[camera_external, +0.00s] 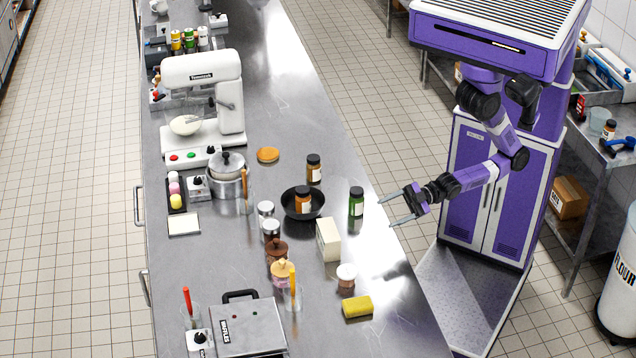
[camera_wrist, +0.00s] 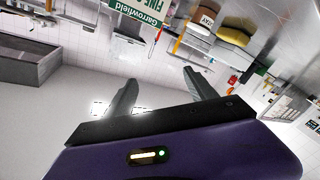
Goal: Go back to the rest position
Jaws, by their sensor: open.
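My gripper (camera_external: 392,208) is at the right edge of the steel counter (camera_external: 345,290), a little right of the green bottle (camera_external: 356,203). Its two fingers are spread, pointing left, with nothing between them. My arm bends back from there to my purple body. In the wrist view my gripper (camera_wrist: 155,88) also shows its fingers apart and empty. That view is tilted, with the carton (camera_wrist: 140,18) and the yellow sponge (camera_wrist: 234,36) at its top.
A black pan (camera_external: 289,206) with an amber jar in it, a white carton (camera_external: 328,240), a jar with a white lid (camera_external: 346,275) and a yellow sponge (camera_external: 357,306) stand near the counter's right side. A mixer (camera_external: 215,90) stands farther back. The aisle floor (camera_external: 560,335) is clear.

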